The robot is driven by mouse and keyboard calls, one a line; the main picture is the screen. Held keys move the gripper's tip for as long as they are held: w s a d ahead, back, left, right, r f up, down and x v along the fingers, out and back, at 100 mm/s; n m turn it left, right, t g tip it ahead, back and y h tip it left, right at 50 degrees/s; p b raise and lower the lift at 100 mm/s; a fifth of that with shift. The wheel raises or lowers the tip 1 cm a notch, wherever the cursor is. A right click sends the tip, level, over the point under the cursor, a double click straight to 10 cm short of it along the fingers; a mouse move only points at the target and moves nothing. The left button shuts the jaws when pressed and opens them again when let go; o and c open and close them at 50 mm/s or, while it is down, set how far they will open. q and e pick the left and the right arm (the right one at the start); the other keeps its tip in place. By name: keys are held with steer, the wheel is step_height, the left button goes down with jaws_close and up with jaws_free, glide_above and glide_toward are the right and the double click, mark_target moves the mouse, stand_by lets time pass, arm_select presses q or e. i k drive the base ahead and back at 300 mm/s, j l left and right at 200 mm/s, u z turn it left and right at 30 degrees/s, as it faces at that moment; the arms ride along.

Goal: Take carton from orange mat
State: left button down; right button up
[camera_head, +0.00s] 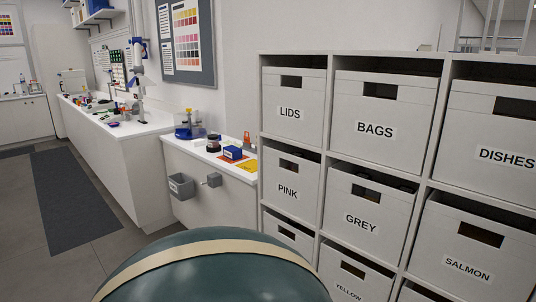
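A small blue carton (233,152) stands on the low white counter left of the shelf unit. A strip of orange mat (224,158) shows at its foot, and the carton appears to rest on it. The carton is small in view, and most of the mat is hidden. Neither of my grippers is in view.
Around the carton are a dark jar (213,142), a yellow mat (248,166) and an orange object (247,138). Grey bins (181,186) hang on the white counter (205,169). A shelf unit (323,135) with labelled boxes fills the right. Floor (130,190) is clear at left.

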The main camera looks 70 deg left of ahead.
mark_target(232, 152)
steer(key=u, duration=2.75)
steer(key=i+j+u, duration=0.1)
steer(key=u, duration=0.35)
steer(key=i+u, duration=0.15)
steer(key=u, duration=0.35)
steer(key=i, duration=3.25)
steer(key=i+z, duration=0.35)
steer(key=i+j+z, duration=0.1)
steer(key=z, duration=0.2)
steer(key=i+j+z, duration=0.2)
steer(key=i+z, duration=0.15)
steer(key=z, duration=1.8)
steer(key=i+j, duration=0.05)
